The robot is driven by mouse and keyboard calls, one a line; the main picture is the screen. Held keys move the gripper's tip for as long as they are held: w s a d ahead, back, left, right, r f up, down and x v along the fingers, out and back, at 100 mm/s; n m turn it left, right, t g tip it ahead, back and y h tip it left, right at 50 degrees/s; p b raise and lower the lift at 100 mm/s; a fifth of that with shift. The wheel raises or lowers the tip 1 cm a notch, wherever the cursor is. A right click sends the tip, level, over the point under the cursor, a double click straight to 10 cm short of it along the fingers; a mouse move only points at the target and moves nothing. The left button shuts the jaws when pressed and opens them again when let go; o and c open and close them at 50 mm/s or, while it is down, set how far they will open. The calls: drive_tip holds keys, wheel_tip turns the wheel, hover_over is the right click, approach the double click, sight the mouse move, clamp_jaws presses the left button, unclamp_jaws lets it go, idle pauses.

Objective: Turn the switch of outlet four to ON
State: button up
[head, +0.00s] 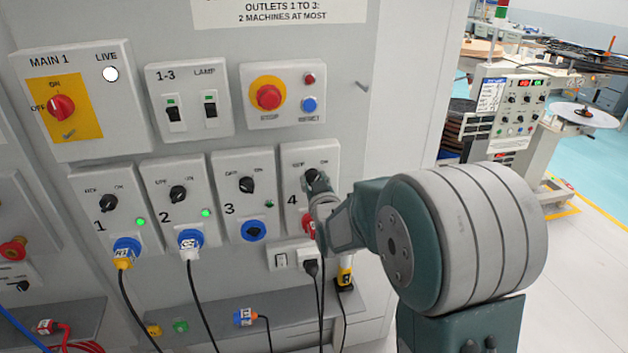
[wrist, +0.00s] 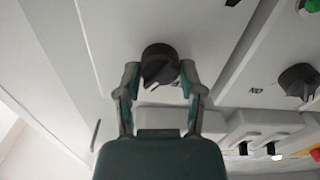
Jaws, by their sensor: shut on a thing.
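Outlet four (head: 292,226) is the rightmost panel in the lower row, with a "4" on its left and a red socket (head: 308,226) below. Its black rotary switch (head: 311,175) sits under the OFF and ON marks, partly covered by my gripper (head: 317,183). In the wrist view, my gripper (wrist: 159,77) has one finger on each side of the round black switch (wrist: 160,62), shut on it. The ridge of the switch shows between the fingers, but I cannot tell for sure which mark it points to.
Outlets one (head: 108,211), two (head: 179,200) and three (head: 246,197) stand to the left, with their own black switches. A STOP panel (head: 283,92) is above. Cables hang below the sockets. Open floor (head: 560,260) lies to the right.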

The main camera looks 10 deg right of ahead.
drive_tip(key=shift+m, duration=1.1)
drive_tip(key=o, duration=1.2)
drive_tip(key=s, duration=1.2)
drive_tip(key=shift+a+f, duration=0.1)
